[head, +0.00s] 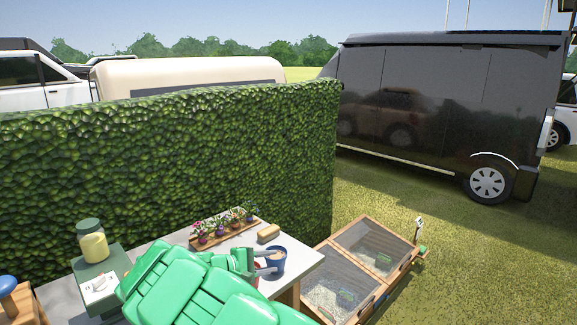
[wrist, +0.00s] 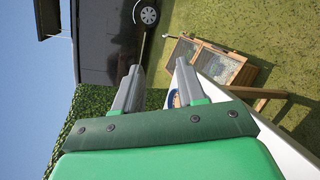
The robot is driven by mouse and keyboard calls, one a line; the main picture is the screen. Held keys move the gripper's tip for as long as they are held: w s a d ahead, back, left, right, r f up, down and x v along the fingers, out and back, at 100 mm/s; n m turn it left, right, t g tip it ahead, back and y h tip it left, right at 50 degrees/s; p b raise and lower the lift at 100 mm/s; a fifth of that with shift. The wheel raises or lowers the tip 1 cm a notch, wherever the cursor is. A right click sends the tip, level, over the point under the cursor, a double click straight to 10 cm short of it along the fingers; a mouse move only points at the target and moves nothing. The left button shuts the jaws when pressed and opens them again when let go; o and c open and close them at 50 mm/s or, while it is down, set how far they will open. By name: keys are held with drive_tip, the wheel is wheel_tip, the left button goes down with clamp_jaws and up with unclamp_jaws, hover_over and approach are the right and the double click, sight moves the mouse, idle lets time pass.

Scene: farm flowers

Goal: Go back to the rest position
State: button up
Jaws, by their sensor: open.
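My gripper (head: 265,262) is open above the right part of the white table (head: 302,252) in the head view. In the wrist view my gripper (wrist: 130,85) shows two grey fingers spread apart with nothing between them. A blue pot (head: 276,262) with dark contents stands on the table close to the fingertips; I cannot tell whether they touch. A reddish pot (head: 257,277) is mostly hidden behind my gripper. My green arm covers much of the table's front.
A wooden tray of flowers (head: 222,230) and a tan block (head: 268,234) lie at the table's back. A green box (head: 99,272) with a jar (head: 92,243) stands left. A hedge (head: 170,155) rises behind. A wooden cold frame (head: 362,262) sits on grass at right.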

drive_tip(key=s+d+r+m+g+y, duration=0.1)
drive_tip(key=s+d+r+m+g, duration=0.35)
drive_tip(key=s+d, duration=0.6)
drive_tip(key=s+d+r+m+g+y, duration=0.2)
drive_tip(key=s+d+r+m+g, duration=0.35)
drive_tip(key=d, duration=0.85)
drive_tip(key=s+a+f+m+y, duration=0.1)
drive_tip(key=s+y, duration=0.3)
drive_tip(key=s, duration=1.2)
drive_tip(key=s+a+m+y, duration=0.1)
drive_tip(key=s+y, duration=0.4)
drive_tip(key=s, duration=1)
drive_tip(key=shift+s+a+f+y, duration=0.3)
drive_tip(key=shift+s+a+f, duration=0.05)
drive_tip(key=shift+a, duration=0.3)
